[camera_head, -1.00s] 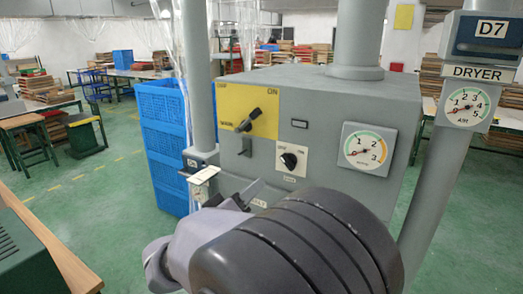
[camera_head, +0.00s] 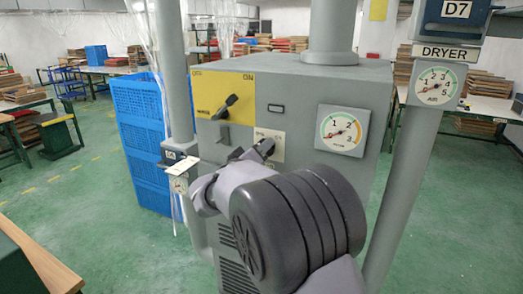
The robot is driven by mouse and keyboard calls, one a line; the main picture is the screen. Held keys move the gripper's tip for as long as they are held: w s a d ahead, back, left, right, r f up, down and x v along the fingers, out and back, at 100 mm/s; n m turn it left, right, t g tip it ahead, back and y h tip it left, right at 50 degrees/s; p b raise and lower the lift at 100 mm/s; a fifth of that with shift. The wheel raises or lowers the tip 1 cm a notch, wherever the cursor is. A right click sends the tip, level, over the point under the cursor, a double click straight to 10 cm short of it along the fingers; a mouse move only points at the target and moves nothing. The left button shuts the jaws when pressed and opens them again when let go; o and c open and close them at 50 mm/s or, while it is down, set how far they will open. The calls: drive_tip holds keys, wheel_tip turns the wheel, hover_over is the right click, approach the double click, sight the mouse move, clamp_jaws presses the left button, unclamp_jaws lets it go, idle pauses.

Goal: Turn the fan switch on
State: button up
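A grey machine box (camera_head: 300,90) stands in the middle. Its front carries a yellow plate (camera_head: 207,88) with a black lever switch (camera_head: 226,106) tilted up to the right. Below and right of it is a small white switch plate (camera_head: 277,144); its lettering is too small to read. My gripper (camera_head: 263,149) is in front of this white plate, its dark tip over the plate's knob. The knob is mostly hidden, and I cannot tell whether the gripper touches it. My wrist hides most of the gripper, so I cannot tell whether it is open.
A round gauge (camera_head: 343,130) is right of the white plate. A grey post with a DRYER sign (camera_head: 445,52) and another gauge (camera_head: 436,84) stands at right.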

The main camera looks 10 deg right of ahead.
clamp_jaws()
